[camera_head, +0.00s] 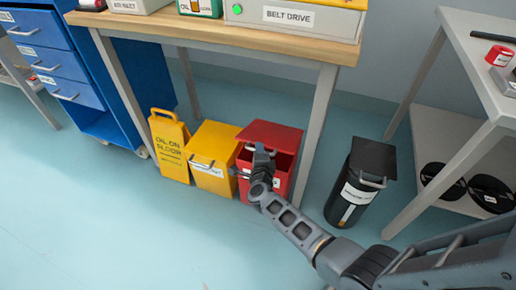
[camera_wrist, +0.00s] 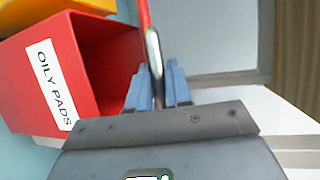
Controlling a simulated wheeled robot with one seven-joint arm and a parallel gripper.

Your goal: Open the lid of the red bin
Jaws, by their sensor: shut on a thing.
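The red bin (camera_head: 284,182) stands on the floor under the workbench, between the yellow bin and a table leg. Its red lid (camera_head: 270,134) is tilted up at the front, with a dark gap below it. In the wrist view the bin (camera_wrist: 92,70) carries the label OILY PADS, and its inside shows. The lid (camera_wrist: 144,14) is seen nearly edge-on there, apart from the rim. My gripper (camera_head: 260,158) is at the lid's front edge. In the wrist view its blue fingers (camera_wrist: 158,82) are closed around the lid's grey handle (camera_wrist: 154,48).
A yellow bin (camera_head: 215,145) and an oil floor sign (camera_head: 170,150) stand to the left. A black bin (camera_head: 365,170) stands to the right. The floor in front is clear.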

